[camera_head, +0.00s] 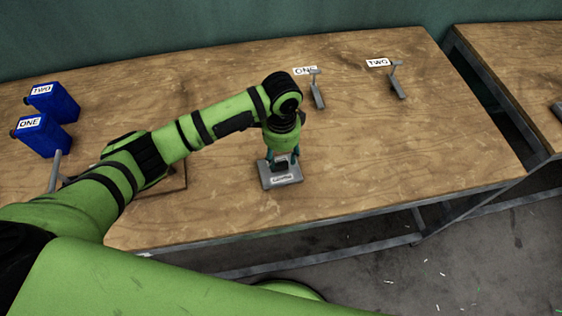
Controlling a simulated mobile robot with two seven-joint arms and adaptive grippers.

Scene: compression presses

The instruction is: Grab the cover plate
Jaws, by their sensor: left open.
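A small grey plate with a white label (281,180) lies on the wooden table near its front edge. The label is too small to read surely; it looks like the cover plate. My left gripper (283,163) points down right over the plate, with its fingers open around the plate's raised middle part. I cannot tell whether the fingers touch it. The arm hides part of the table behind it. My right gripper is not in view.
Two blue containers labelled ONE (42,136) and TWO (54,101) stand at the left. Grey metal pieces stand by the labels ONE (317,92) and TWO (397,84) at the back. A grey handle (55,171) shows behind my arm.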

